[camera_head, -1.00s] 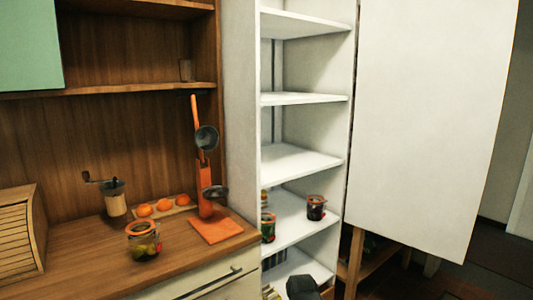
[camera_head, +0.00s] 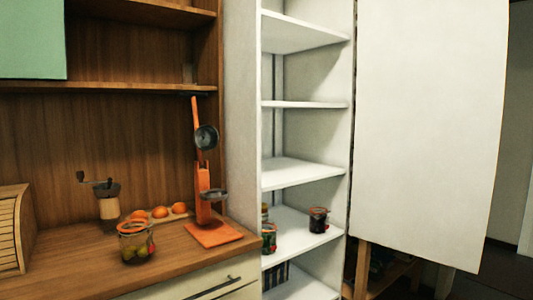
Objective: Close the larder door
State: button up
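The larder is a tall white cabinet with several shelves (camera_head: 300,174). Its white door (camera_head: 428,130) stands wide open to the right, hinged along the cabinet's right edge. The inside of the larder is fully exposed. Jars stand on a lower shelf, one dark jar (camera_head: 318,220) at the right and one with a red lid (camera_head: 269,238) at the left. My gripper is not in view.
A wooden piece of furniture (camera_head: 385,275) stands below and behind the door.

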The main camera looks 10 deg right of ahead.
aim_at(431, 74)
jog(key=z, duration=0.05)
jog(key=k, duration=0.5)
jog(key=z, duration=1.45)
jog(key=i, duration=1.2)
jog(key=u, duration=1.35)
